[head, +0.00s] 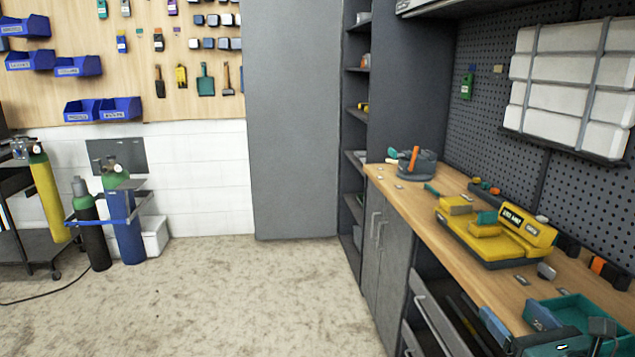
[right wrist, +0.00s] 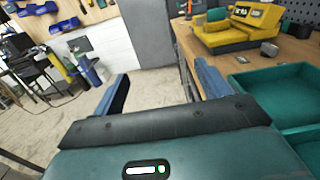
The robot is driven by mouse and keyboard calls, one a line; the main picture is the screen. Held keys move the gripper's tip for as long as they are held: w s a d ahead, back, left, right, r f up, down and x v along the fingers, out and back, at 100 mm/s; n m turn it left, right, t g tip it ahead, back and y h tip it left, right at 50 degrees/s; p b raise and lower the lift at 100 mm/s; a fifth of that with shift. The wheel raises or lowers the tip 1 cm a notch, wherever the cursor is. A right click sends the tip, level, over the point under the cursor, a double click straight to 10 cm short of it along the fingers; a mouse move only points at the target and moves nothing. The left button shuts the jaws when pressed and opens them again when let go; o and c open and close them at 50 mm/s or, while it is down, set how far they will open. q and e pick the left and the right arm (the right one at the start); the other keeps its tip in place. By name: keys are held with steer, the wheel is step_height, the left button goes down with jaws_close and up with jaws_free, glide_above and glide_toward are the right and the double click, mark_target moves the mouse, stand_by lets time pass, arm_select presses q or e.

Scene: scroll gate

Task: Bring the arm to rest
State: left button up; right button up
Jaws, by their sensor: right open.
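My right gripper (head: 517,320) is at the bottom right of the head view, beside a teal tray at the workbench. My left gripper is in neither view.
The wooden workbench (head: 415,200) bears a yellow scale (head: 492,240) and the teal tray (head: 585,308), close to my right gripper. An open drawer (head: 440,312) juts out below. Gas cylinders (head: 127,225) stand at the left. The concrete floor (head: 220,295) is clear.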

steer(key=s+a+f+m+g+p, duration=0.1)
steer(key=s+a+f+m+g, duration=0.1)
steer(key=s+a+f+m, duration=0.4)
steer(key=s+a+f+m+g+p, duration=0.1)
steer(key=s+a+f+m+g, duration=0.1)
steer(key=f+m, duration=0.7)
steer(key=s+a+f+m+g, duration=0.1)
steer(key=s+a+f+m, duration=0.2)
steer(key=m, duration=0.6)
steer(key=s+a+f+m+g+p, duration=0.1)
steer(key=s+a+f+m+g, duration=0.1)
steer(key=s+a+m, duration=0.6)
steer(key=s+f+m, duration=0.1)
steer(key=m, duration=0.1)
steer(key=shift+s+a+f+m+y, duration=0.2)
steer(key=shift+a+f+m+y, duration=0.1)
steer(key=shift+f+y, duration=0.1)
